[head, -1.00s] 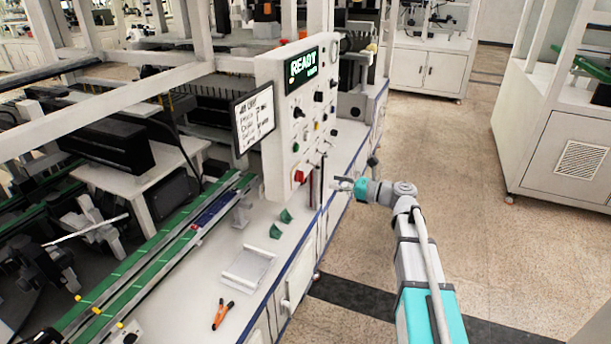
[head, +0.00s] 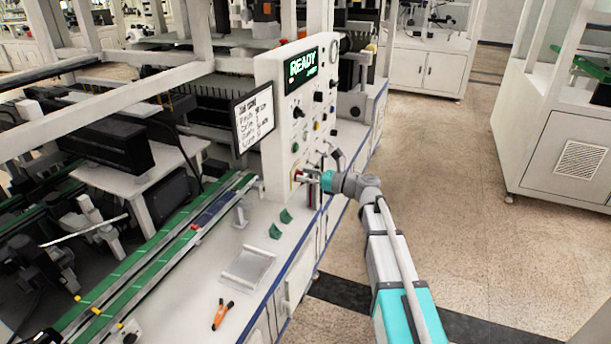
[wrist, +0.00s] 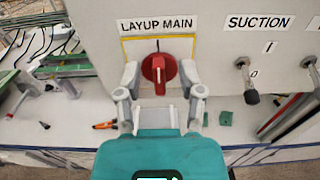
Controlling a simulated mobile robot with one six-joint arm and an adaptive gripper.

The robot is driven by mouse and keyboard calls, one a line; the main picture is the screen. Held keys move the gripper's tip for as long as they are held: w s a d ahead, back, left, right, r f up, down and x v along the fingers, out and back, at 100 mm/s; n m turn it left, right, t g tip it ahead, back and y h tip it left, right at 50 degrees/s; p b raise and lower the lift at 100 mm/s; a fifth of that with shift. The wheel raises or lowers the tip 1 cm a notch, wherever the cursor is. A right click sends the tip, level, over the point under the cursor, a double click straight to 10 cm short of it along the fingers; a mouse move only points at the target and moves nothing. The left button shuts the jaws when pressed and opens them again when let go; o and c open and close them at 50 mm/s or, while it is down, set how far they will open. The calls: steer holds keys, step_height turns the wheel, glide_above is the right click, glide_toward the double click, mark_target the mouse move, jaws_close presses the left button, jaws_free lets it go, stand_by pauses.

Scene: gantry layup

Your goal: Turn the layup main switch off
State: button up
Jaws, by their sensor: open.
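A "SUCTION" lever (wrist: 250,88) is on the panel to the right of the knob. A lit "READY" display (head: 302,67) tops the panel. Orange-handled pliers (head: 222,314) and green blocks (head: 280,223) lie on the bench.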

jaws_close()
steer(key=shift+n, duration=0.5)
steer(key=n, duration=1.1)
steer(key=s+f+n+b, duration=0.1)
steer(key=n, duration=0.4)
steer(key=shift+a+n, duration=0.2)
steer(key=shift+n, duration=0.2)
stand_by(0.3)
